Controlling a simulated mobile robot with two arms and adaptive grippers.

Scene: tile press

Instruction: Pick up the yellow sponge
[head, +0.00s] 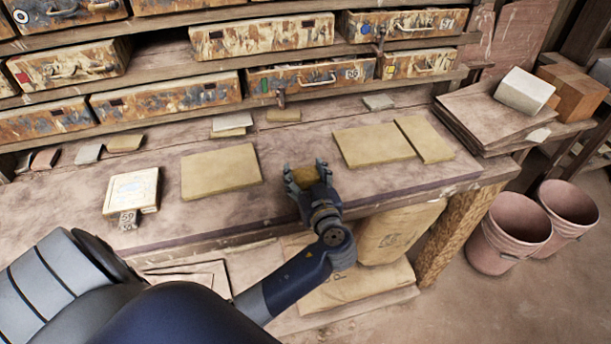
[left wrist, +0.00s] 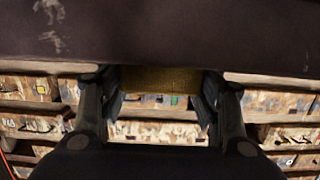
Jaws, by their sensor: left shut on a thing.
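My left gripper (head: 306,176) is over the front part of the workbench, between the flat tan tiles. It is shut on the yellow sponge (head: 303,174), a dull yellow-brown block between its fingers. The left wrist view shows the sponge (left wrist: 160,79) spanning the gap between both fingers of the left gripper (left wrist: 160,100). Part of the sponge is hidden by the fingers. I cannot tell whether it touches the bench top. My right gripper is not in view.
Tan tiles (head: 221,171) lie on the workbench (head: 270,213) on both sides of the gripper. A cream box (head: 132,190) stands at the left. Worn drawers (head: 165,98) line the shelves behind. Pink buckets (head: 507,234) stand on the floor at right.

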